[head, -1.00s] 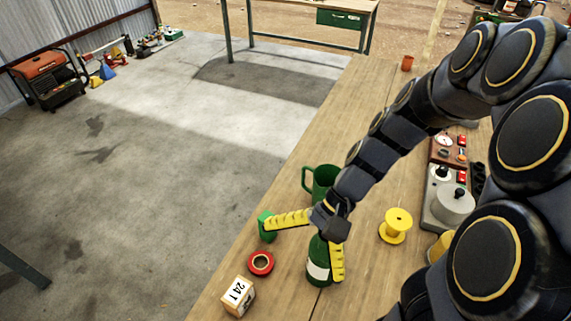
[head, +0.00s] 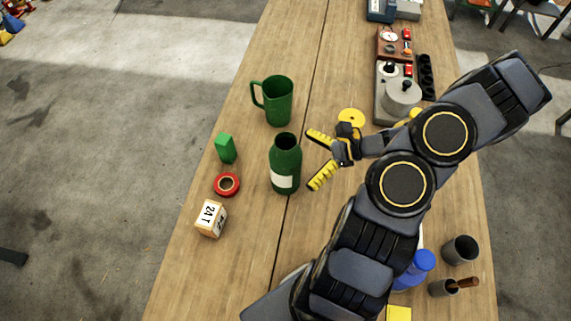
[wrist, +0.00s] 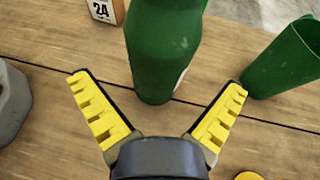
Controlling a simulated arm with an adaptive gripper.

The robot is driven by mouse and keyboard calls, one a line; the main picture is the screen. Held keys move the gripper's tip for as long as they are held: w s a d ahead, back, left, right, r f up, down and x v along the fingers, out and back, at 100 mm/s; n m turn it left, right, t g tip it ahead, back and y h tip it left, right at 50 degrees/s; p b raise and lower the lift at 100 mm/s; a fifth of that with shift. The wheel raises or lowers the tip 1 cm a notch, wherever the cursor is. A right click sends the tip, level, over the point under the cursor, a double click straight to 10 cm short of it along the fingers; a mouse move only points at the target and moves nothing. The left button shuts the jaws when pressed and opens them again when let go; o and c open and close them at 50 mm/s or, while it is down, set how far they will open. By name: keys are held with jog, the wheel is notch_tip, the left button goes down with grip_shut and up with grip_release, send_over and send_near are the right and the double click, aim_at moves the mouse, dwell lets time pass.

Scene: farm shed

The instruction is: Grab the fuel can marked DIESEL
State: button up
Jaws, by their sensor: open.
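My gripper (head: 315,160) is open and empty, its yellow fingers spread and pointing left at a dark green bottle (head: 286,158) with a white label. In the wrist view the bottle (wrist: 163,50) stands upright between and beyond the fingertips of my gripper (wrist: 158,86), apart from both. I see no readable DIESEL marking on anything. The bottle's label is turned mostly away in the wrist view, and its print is too small to read in the head view. A grey rounded object (wrist: 12,105), cut off at the wrist view's left edge, shows no marking.
A green mug (head: 278,102) stands behind the bottle. A green block (head: 225,149), red tape roll (head: 227,185) and a "24" block (head: 211,218) lie left of it. A yellow spool (head: 351,118) is near my gripper. My arm covers part of the wooden table (head: 230,270).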

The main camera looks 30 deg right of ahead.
jog(key=x, duration=0.5)
jog(key=shift+f, duration=0.4)
jog(key=c, duration=1.1)
jog(key=shift+o, duration=0.2)
